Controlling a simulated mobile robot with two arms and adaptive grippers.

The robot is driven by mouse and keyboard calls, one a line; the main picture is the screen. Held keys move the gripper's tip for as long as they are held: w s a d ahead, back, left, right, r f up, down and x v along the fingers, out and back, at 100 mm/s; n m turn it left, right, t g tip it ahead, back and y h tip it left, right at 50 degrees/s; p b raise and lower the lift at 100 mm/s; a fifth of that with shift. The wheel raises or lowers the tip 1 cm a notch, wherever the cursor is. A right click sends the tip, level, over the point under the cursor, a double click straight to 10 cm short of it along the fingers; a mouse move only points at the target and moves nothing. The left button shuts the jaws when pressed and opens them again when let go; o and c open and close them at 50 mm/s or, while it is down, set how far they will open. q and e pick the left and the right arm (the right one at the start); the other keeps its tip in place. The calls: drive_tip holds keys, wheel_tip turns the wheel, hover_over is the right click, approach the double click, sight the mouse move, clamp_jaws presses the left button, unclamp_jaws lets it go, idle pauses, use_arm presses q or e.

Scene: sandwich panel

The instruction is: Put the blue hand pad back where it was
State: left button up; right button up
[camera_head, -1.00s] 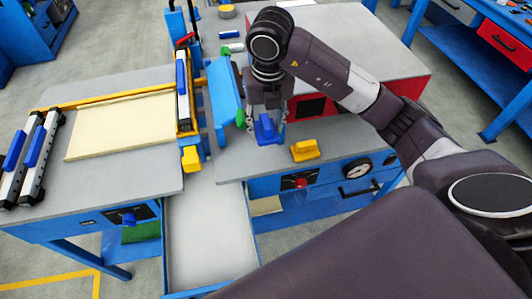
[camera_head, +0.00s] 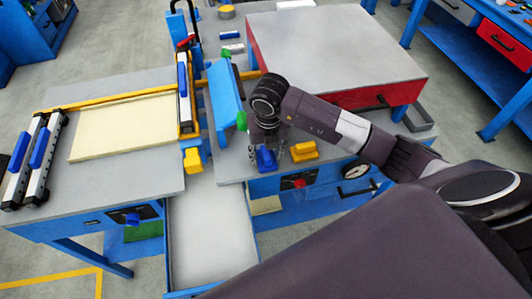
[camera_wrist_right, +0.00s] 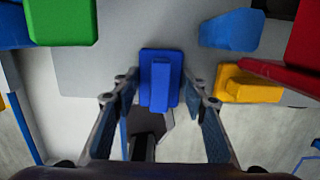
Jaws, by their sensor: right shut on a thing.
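The blue hand pad (camera_head: 266,160) is a small blue block with a raised grip. My right gripper (camera_head: 268,148) is shut on it, over the front part of the grey right-hand worktop (camera_head: 232,166). In the right wrist view the blue hand pad (camera_wrist_right: 161,82) sits between the two fingertips, its raised grip facing the camera. I cannot tell whether its underside touches the worktop. A yellow hand pad (camera_head: 305,151) lies just right of it. My left gripper is not in view.
A second yellow pad (camera_head: 193,160) is at the left table's edge. A blue tilted panel (camera_head: 226,95) with green ends stands behind left of the gripper. A red box with grey top (camera_head: 335,50) stands behind. A white open drawer (camera_head: 210,235) extends in front.

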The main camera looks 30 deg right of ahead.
sight(267, 156)
drive_tip(key=shift+f, duration=0.2)
drive_tip(key=o, duration=1.1)
drive_tip(key=shift+r, duration=0.1)
drive_tip(key=shift+r, duration=0.45)
drive_tip(key=r, duration=0.3)
drive_tip(key=r+b, duration=0.1)
drive_tip(key=r, duration=0.2)
drive_tip(key=s+r+b, duration=0.1)
drive_tip(key=r, duration=0.3)
drive_tip(key=shift+a, duration=0.2)
drive_tip(key=shift+s+r, duration=0.2)
drive_tip(key=shift+r, duration=0.45)
